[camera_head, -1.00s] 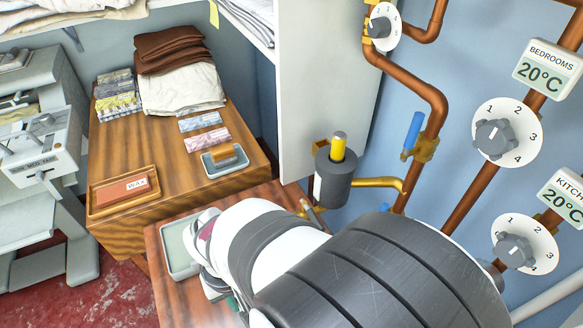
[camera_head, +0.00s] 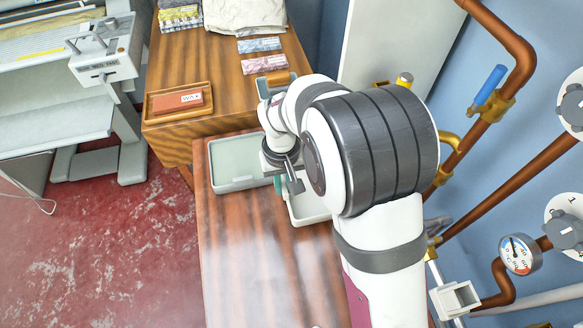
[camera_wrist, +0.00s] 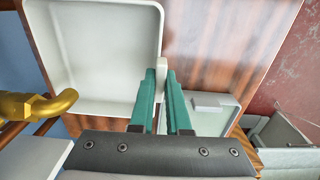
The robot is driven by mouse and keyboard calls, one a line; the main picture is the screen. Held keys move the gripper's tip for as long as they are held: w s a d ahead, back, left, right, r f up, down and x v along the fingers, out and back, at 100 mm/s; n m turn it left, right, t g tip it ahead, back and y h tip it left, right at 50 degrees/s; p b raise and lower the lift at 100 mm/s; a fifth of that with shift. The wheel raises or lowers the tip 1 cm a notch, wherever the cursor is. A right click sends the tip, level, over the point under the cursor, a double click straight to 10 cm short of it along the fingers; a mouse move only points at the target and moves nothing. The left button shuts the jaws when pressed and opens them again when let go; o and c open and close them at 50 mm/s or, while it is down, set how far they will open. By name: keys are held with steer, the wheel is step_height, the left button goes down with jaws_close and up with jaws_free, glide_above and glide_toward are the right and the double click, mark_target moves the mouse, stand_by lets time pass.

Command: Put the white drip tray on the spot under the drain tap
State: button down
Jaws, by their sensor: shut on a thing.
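The white drip tray (camera_wrist: 95,50) fills the upper left of the wrist view. My gripper (camera_wrist: 161,75) has its teal fingers shut on the tray's rim. In the head view, part of the white tray (camera_head: 309,209) shows beside my gripper (camera_head: 280,188), over the wooden bench; my arm hides the rest. A brass tap or pipe elbow (camera_wrist: 38,105) is at the left of the wrist view, close to the tray. I cannot make out a marked spot under it. I cannot tell whether the tray touches the bench.
A second, grey-green tray (camera_head: 236,163) lies on the bench (camera_head: 240,225), left of my gripper. Behind is a wooden table with a wax box (camera_head: 180,101). Copper pipes (camera_head: 470,135) and a gauge (camera_head: 519,254) line the right wall. The front bench top is clear.

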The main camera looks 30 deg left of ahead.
steer(key=shift+w+a+f, duration=0.15)
steer(key=shift+a+f, duration=0.05)
steer(key=shift+f, duration=0.7)
steer(key=shift+w+a+f, duration=0.15)
steer(key=shift+f, duration=0.7)
steer(key=shift+f, duration=0.15)
steer(key=c, duration=0.9)
jaws_free()
